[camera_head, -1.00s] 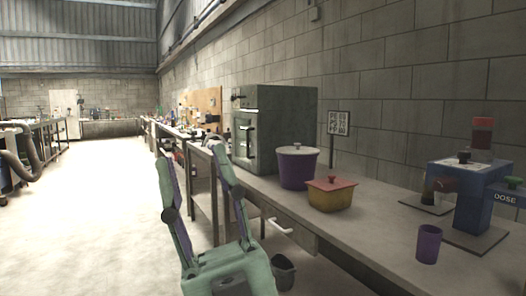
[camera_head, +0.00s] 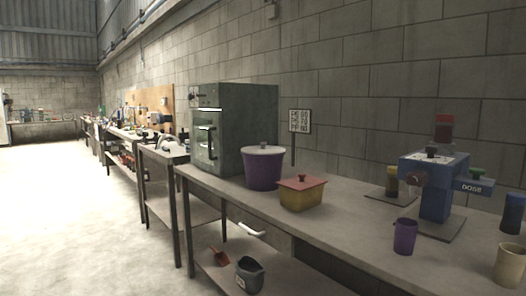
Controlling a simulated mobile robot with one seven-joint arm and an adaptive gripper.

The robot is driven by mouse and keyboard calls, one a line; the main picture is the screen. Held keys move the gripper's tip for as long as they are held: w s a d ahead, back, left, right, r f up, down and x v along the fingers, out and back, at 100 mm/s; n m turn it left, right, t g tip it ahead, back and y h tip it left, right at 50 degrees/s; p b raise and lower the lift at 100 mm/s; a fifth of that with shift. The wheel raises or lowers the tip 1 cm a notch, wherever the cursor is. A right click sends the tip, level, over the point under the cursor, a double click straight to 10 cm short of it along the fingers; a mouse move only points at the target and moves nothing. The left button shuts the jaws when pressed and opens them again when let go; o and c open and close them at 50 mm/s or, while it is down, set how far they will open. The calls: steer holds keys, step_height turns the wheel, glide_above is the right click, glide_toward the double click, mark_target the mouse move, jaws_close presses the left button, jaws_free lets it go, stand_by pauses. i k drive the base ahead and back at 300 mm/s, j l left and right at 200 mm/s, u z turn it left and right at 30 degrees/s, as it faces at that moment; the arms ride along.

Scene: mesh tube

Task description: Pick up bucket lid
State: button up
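A purple bucket (camera_head: 262,172) stands upright on the workbench, right of the grey oven. A pale bucket lid (camera_head: 271,151) with a small dark knob (camera_head: 262,145) rests on top of it. A yellow container (camera_head: 302,199) with a reddish lid (camera_head: 301,183) and a dark red knob stands close to the bucket, in front and to its right. My gripper is not in view now.
The workbench (camera_head: 345,228) also holds a grey oven (camera_head: 234,125), a purple cup (camera_head: 404,236), a blue dosing machine (camera_head: 434,187) and a beige cup (camera_head: 508,265). A dark pail (camera_head: 249,274) and a red scoop (camera_head: 218,256) sit on the lower shelf. Open floor lies left.

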mark_target(262, 149)
steer(key=i+j+z, duration=0.1)
steer(key=i+z, duration=0.25)
steer(key=i, duration=1.4)
